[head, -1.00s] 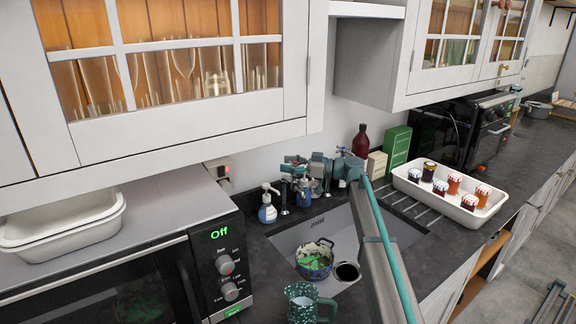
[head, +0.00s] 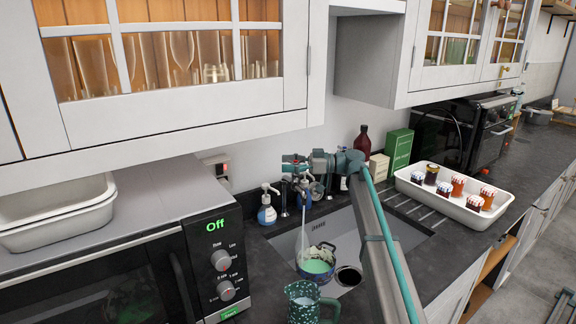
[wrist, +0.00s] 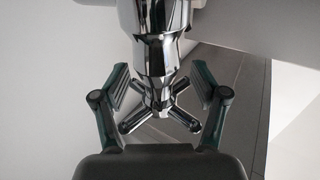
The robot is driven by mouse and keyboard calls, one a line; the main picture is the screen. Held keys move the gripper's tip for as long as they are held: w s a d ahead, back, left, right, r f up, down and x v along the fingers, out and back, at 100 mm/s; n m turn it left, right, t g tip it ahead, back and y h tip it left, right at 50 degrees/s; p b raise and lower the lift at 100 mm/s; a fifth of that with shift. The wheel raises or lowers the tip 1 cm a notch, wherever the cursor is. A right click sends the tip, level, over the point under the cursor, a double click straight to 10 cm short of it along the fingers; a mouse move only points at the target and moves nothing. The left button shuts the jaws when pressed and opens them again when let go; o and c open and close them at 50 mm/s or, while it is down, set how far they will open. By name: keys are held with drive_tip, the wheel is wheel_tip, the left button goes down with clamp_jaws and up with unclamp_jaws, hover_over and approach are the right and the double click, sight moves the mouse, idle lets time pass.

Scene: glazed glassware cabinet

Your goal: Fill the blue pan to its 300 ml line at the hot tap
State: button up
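The blue pan (head: 317,277) stands in the sink under the hot tap, with pale green showing inside. A pale stream (head: 303,232) falls into its left side. Its 300 ml line cannot be made out. My gripper (head: 293,167) is at the tap, high above the pan. In the wrist view my gripper (wrist: 161,88) has its two fingers apart, one on each side of the chrome tap's cross handle (wrist: 160,117). Gaps show between the fingers and the tap's body; contact with the handle's spokes cannot be told.
A green speckled mug (head: 303,302) stands at the counter's front, before the sink (head: 345,228). A soap bottle (head: 267,208) is left of the tap. A white tray (head: 455,208) of jars lies to the right. The microwave (head: 222,262) reads Off. Cabinets hang above.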

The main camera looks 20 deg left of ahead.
drive_tip(key=shift+o, duration=0.5)
drive_tip(key=shift+d, duration=0.1)
drive_tip(key=v, duration=1.2)
idle(6.2)
